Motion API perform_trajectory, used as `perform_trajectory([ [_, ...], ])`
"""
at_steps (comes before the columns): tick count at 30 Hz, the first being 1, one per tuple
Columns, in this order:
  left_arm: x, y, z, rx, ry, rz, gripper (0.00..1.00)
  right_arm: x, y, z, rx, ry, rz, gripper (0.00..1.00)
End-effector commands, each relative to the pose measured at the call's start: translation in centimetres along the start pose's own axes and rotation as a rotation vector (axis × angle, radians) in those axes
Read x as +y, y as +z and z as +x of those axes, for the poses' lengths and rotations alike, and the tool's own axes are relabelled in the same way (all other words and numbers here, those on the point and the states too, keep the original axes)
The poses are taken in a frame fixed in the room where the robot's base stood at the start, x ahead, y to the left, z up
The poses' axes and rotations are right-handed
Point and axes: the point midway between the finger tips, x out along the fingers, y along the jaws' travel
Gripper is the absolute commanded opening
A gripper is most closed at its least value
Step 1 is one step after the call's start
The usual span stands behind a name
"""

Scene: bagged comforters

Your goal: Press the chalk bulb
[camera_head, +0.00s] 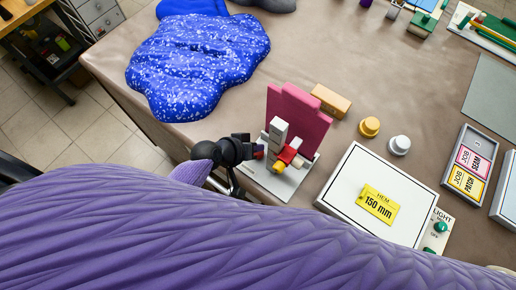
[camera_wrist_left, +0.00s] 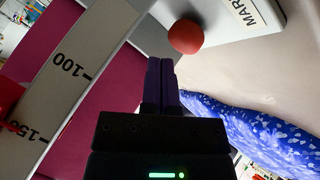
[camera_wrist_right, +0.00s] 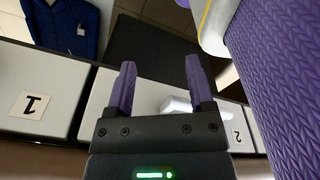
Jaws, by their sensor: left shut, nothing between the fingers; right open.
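The chalk bulb, a round red ball, shows in the left wrist view (camera_wrist_left: 186,37) just ahead and to the right of my left gripper (camera_wrist_left: 160,64). It sits by a pale base plate with a label partly reading "MAR". My left gripper is shut and empty, with a small gap to the bulb in that picture. In the head view my left gripper (camera_head: 256,151) is at the left side of the marker stand (camera_head: 278,133), and the bulb is mostly hidden. My right gripper (camera_wrist_right: 160,66) is open, seen only in the right wrist view.
A pink board (camera_head: 297,112) stands behind the marker stand. A blue speckled bagged comforter (camera_head: 196,62) lies at the back left. A white box (camera_head: 353,183) with a "150 mm" card, yellow knob (camera_head: 369,127) and white knob (camera_head: 399,145) are to the right. A purple ribbed surface covers the foreground.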

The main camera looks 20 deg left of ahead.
Motion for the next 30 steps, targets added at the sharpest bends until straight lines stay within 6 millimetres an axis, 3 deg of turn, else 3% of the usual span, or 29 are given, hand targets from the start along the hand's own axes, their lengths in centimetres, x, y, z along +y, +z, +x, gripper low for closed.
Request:
perform_trajectory([
  [30,-0.43,0.41,0.57,0.000,0.000,0.000,0.00,0.02,0.12,0.75,-0.001,0.001,0.000,0.69],
])
